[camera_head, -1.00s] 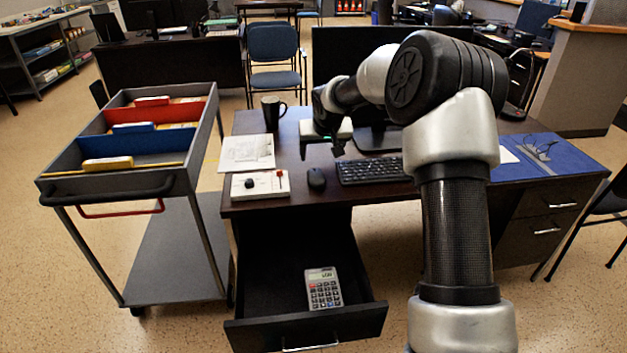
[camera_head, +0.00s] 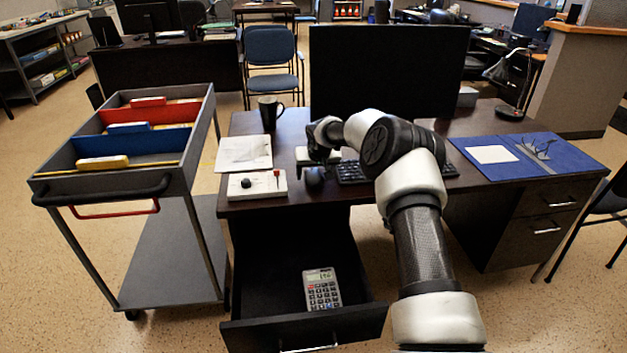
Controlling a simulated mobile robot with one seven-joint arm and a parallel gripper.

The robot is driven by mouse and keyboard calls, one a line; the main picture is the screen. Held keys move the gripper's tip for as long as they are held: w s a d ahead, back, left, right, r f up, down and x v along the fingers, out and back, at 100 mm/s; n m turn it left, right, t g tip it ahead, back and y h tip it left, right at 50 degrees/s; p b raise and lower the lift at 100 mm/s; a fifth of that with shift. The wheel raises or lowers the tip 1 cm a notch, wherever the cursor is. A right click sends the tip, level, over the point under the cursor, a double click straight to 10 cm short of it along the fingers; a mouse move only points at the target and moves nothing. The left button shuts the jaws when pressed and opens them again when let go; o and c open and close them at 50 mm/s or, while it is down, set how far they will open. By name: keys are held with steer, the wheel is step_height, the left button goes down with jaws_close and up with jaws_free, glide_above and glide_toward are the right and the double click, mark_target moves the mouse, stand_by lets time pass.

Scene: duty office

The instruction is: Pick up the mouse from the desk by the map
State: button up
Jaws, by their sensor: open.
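The black mouse (camera_head: 314,181) lies on the dark desk (camera_head: 240,204), between a white control box and the keyboard. My gripper (camera_head: 318,164) is open, low and directly over or just behind the mouse, and it hides part of it. I cannot tell whether the fingers touch the mouse or stand around it.
The white control box (camera_head: 257,184) with a red lever is close on the left, the keyboard (camera_head: 352,172) close on the right. A mug (camera_head: 269,110), papers (camera_head: 243,152), monitor (camera_head: 385,75) and blue folder (camera_head: 560,150) are on the desk. An open drawer (camera_head: 300,325) holds a calculator (camera_head: 321,289).

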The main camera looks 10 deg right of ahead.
steer(key=shift+x, duration=1.1)
steer(key=c, duration=1)
steer(key=shift+c, duration=0.5)
steer(key=shift+r, duration=0.15)
